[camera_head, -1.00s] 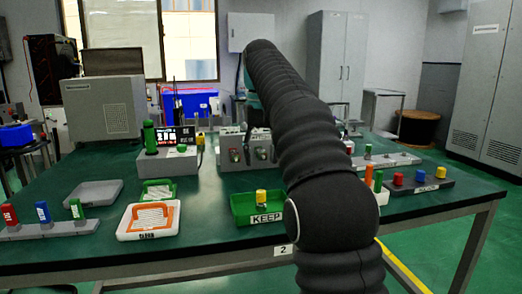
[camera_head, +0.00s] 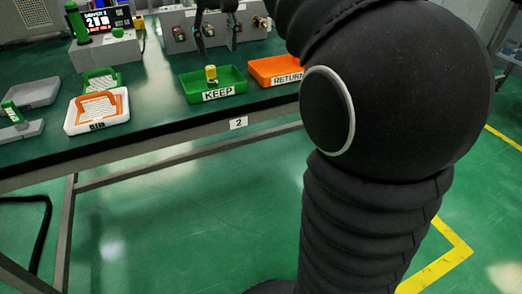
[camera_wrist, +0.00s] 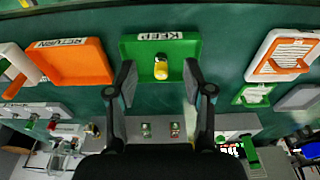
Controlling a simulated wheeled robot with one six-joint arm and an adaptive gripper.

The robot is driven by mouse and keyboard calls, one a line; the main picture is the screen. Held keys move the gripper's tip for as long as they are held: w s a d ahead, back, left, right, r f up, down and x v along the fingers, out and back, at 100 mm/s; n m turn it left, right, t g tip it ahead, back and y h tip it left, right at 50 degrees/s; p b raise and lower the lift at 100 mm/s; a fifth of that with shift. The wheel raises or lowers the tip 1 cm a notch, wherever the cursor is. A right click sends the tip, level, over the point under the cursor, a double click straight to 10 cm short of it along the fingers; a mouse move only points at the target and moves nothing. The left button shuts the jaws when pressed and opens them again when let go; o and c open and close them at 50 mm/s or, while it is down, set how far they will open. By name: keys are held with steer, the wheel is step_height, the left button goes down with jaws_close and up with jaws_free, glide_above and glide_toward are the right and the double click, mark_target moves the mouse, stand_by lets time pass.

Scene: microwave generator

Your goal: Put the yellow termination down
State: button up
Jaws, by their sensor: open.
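The yellow termination (camera_head: 211,73) stands upright in the green KEEP tray (camera_head: 232,86). In the wrist view the yellow termination (camera_wrist: 161,68) shows inside the KEEP tray (camera_wrist: 138,48). My gripper (camera_wrist: 158,66) is open, with one dark finger on each side of the termination in that view. Clear gaps show between the fingers and the termination, and nothing is held. How high the fingertips are above the tray is hard to tell.
An orange RETURN tray (camera_head: 263,73) stands right beside the KEEP tray. A white tray with an orange insert (camera_head: 121,117) and a grey tray (camera_head: 35,92) lie to the left. A device with a display (camera_head: 105,50) and a switch box (camera_head: 221,32) stand behind.

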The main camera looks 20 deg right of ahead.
steer(key=s+f+t, duration=0.3)
steer(key=s+f, duration=1.8)
steer(key=shift+s+t, duration=0.3)
